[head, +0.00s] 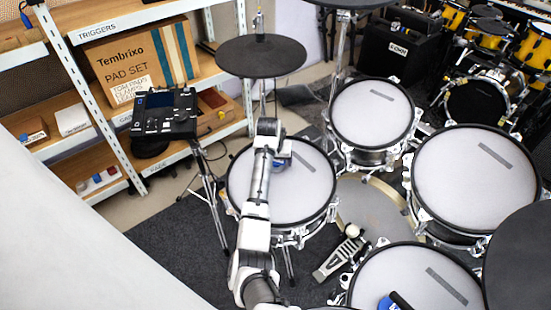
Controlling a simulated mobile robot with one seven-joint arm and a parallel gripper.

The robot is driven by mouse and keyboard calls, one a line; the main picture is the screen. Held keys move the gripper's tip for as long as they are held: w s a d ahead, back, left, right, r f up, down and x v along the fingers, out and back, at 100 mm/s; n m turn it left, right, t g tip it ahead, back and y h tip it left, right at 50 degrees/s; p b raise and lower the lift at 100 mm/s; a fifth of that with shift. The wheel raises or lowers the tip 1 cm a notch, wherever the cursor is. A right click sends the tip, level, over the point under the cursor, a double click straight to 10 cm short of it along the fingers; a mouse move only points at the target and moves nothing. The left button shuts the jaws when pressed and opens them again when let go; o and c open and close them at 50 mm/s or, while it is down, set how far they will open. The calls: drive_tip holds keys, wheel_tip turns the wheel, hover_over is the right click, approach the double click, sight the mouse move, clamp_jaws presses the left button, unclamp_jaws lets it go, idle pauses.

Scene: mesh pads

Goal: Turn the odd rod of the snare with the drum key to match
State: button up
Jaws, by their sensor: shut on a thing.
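The snare (310,205) is the white mesh pad with a dark rim and chrome lugs at the middle left. My arm reaches up over it from the bottom edge. My gripper (281,164) is above the far part of its head, beside the end of my arm. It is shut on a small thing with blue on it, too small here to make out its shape. The fingertips are mostly hidden. The rods around the snare's rim are too small to tell which one is odd, and my arm covers part of the near and far rim.
Mesh toms (372,112) (475,180) stand to the right, and another pad (405,270) in front has a blue and black thing (393,303) on it. A black cymbal pad (260,56) is behind the snare. A kick pedal (338,258) and a shelf (110,22) flank it.

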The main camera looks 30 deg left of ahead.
idle(0.3)
drive_tip(key=o, duration=1.5)
drive_tip(key=shift+f, duration=0.15)
drive_tip(key=v, duration=1.4)
drive_tip(key=shift+b, duration=0.3)
